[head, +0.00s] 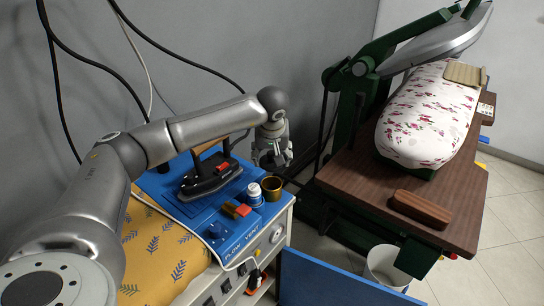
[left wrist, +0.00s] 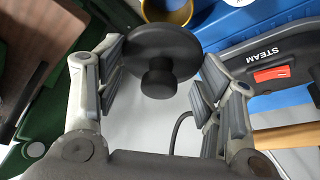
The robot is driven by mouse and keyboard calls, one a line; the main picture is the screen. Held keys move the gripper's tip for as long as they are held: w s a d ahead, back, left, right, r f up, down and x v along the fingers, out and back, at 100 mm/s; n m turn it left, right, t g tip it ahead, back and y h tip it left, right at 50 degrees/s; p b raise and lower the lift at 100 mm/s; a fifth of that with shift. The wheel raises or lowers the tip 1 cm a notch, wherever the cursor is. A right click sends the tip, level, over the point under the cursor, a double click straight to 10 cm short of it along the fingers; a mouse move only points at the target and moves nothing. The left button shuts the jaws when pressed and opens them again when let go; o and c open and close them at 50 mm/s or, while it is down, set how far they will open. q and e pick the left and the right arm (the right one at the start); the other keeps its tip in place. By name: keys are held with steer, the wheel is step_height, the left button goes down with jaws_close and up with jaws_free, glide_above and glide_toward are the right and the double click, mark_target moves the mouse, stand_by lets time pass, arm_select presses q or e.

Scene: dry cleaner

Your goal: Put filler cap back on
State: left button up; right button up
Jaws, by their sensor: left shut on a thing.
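My left gripper (head: 272,156) hangs above the back right corner of the blue-topped steam unit. In the head view the cap is hard to make out among the fingers. The brass filler neck (head: 272,195) stands on the unit just below the gripper. Its gold rim also shows at the top of the left wrist view (left wrist: 188,15), apart from the cap. My right gripper is in neither view.
A steam iron (head: 208,178) lies left of the neck. A green press with a floral pad (head: 428,115) is at right. Dark cables hang on the wall behind.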

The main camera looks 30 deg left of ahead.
arm_select(q)
steer(key=shift+a+f+b, duration=0.1)
steer(key=shift+f+b, duration=0.25)
steer(key=shift+f, duration=0.2)
step_height(320, 180, down, 3)
steer(key=shift+f+b, duration=0.1)
steer(key=shift+b, duration=1.05)
steer(key=shift+f+b, duration=0.65)
steer(key=shift+f, duration=0.4)
steer(key=shift+f, duration=0.15)
stand_by(0.3)
steer(key=o, duration=1.1)
steer(key=shift+c, duration=0.2)
